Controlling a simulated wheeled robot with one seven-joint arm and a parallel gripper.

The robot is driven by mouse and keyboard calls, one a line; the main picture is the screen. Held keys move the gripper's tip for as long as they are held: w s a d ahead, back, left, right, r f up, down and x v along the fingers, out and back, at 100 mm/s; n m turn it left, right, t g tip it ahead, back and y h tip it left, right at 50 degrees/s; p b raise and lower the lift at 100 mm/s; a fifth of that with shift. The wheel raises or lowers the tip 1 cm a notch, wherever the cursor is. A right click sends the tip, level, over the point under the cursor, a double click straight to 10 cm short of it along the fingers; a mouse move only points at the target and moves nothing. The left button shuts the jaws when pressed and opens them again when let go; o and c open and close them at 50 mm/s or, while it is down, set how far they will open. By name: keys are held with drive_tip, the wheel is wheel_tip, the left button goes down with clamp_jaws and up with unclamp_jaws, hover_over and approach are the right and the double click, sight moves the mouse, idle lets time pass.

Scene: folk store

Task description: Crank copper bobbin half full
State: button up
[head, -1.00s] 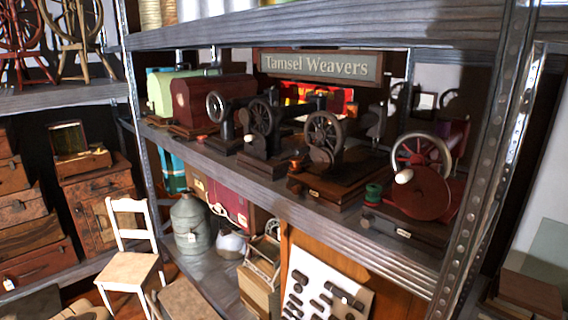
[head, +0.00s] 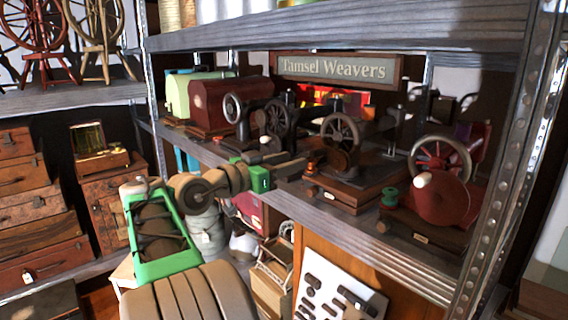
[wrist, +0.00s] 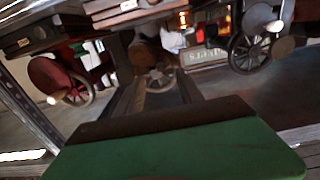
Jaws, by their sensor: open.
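The copper bobbin (head: 312,168) stands at the left front of a dark machine (head: 341,133) with a spoked wheel and wooden base, on the middle shelf. A small orange-copper patch that looks like the bobbin (wrist: 184,20) shows near the top of the wrist view, which appears upside down. How full the bobbin is, I cannot tell. My gripper (head: 292,164) is open and empty, just left of the bobbin and apparently apart from it.
A red cranked machine (head: 440,190) with a green bobbin (head: 390,197) stands right. Another dark wheeled machine (head: 275,122) stands behind my fingers. The upper shelf (head: 350,28) hangs above; a metal post (head: 500,190) bounds the right. The shelf's front edge (head: 360,235) is clear.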

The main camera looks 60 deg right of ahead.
sight(311, 155)
drive_tip(key=p+x, duration=0.3)
drive_tip(key=x, duration=0.5)
drive_tip(key=shift+d+r, duration=0.15)
drive_tip(key=shift+d+f, duration=0.2)
drive_tip(key=shift+f, duration=0.05)
clamp_jaws()
idle(0.3)
